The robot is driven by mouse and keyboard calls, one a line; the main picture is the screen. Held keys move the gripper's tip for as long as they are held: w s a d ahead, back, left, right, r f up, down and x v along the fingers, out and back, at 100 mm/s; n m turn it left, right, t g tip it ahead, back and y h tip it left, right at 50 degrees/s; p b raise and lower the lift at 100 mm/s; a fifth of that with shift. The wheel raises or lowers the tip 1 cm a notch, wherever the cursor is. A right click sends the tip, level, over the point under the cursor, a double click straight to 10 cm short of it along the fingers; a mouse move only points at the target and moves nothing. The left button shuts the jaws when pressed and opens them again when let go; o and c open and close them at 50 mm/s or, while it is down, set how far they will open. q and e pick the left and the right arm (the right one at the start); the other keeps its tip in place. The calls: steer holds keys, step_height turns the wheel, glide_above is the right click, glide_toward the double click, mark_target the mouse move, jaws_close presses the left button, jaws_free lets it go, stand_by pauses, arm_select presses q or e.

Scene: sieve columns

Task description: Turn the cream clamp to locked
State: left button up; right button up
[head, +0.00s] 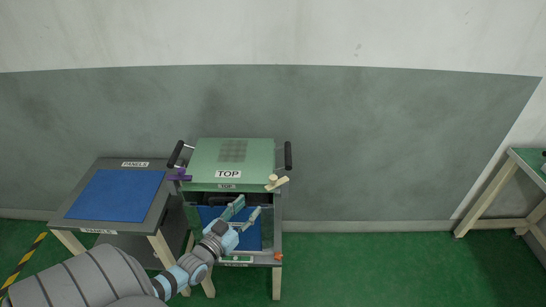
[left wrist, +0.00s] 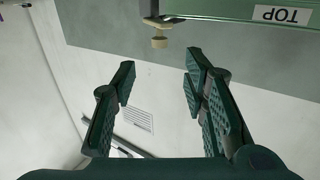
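The cream clamp (head: 277,183) is at the front right corner of the green sieve box marked TOP (head: 205,161), with a round knob and a short bar slanting out to the right. Its knob (left wrist: 159,42) also shows in the left wrist view, beyond the fingertips and between them. My left gripper (head: 244,213) is open and empty, in front of and a little below and left of the clamp, apart from it. A purple clamp (head: 180,178) is on the box's left side. My right gripper is not in view.
Black handles stick up at both sides of the box. A dark slot and a blue surface (head: 212,215) lie below it. A table with a blue mat (head: 117,195) marked PANELS stands left. An orange piece (head: 278,256) is at the lower right.

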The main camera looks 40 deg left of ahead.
mark_target(271, 181)
arm_select(q)
steer(key=w+b, duration=0.3)
steer(key=w, duration=0.1)
steer(key=w+a+b, duration=0.1)
steer(key=w+b, duration=0.1)
steer(key=w, duration=0.3)
steer(key=w+b, duration=0.3)
steer(key=w, duration=0.1)
steer(key=shift+w+a+b, duration=0.15)
steer(key=shift+w+b, duration=0.2)
steer(key=shift+w+r+b, duration=0.2)
steer(key=shift+w+b, duration=0.1)
steer(key=shift+w, duration=0.05)
steer(key=shift+w+r, duration=0.1)
steer(key=shift+w, duration=0.05)
steer(key=shift+a+r, duration=0.1)
steer(key=shift+r, duration=0.05)
jaws_close()
